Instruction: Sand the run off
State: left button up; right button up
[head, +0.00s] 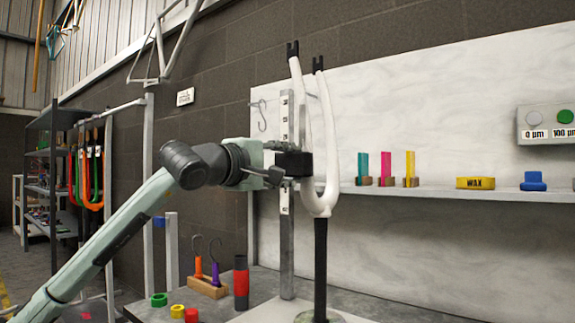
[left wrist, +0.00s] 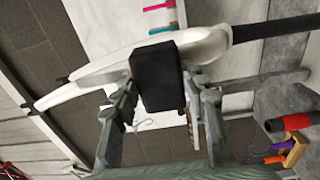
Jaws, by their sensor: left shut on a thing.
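A white bicycle fork (head: 325,190) stands upside down, legs up, on a black post (head: 320,262). It also crosses the left wrist view (left wrist: 205,47). My left gripper (head: 275,165) is shut on a black block (head: 294,164), which shows between its fingers (left wrist: 157,120) in the left wrist view (left wrist: 157,77). The block is at the fork's left leg, close to or touching it; I cannot tell which. It hides part of the fork. I cannot make out a run on the paint. My right gripper is not in view.
A grey upright (head: 287,245) stands just left of the fork. A wall shelf (head: 450,193) holds coloured tools (head: 386,168), a yellow WAX block (head: 475,183) and a blue item (head: 533,181). A gauge box (head: 547,124) hangs right. A red-black cylinder (head: 241,283) and hook holder (head: 208,287) stand on the bench.

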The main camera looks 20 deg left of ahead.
aim_at(304, 97)
pick_arm(q)
jog(key=shift+w+d, duration=0.25)
jog(key=shift+w, duration=0.3)
jog(key=shift+r, duration=0.2)
jog(key=shift+s+r+p, duration=0.1)
jog(key=shift+r+p, duration=1.3)
jog(key=shift+r, duration=0.35)
jog(key=shift+w+r+p, duration=0.2)
jog(key=shift+r+p, duration=2.5)
jog(key=shift+r, duration=1)
jog(key=shift+r+p, duration=1.25)
jog(key=shift+r, duration=0.5)
jog(key=shift+w+d, duration=0.1)
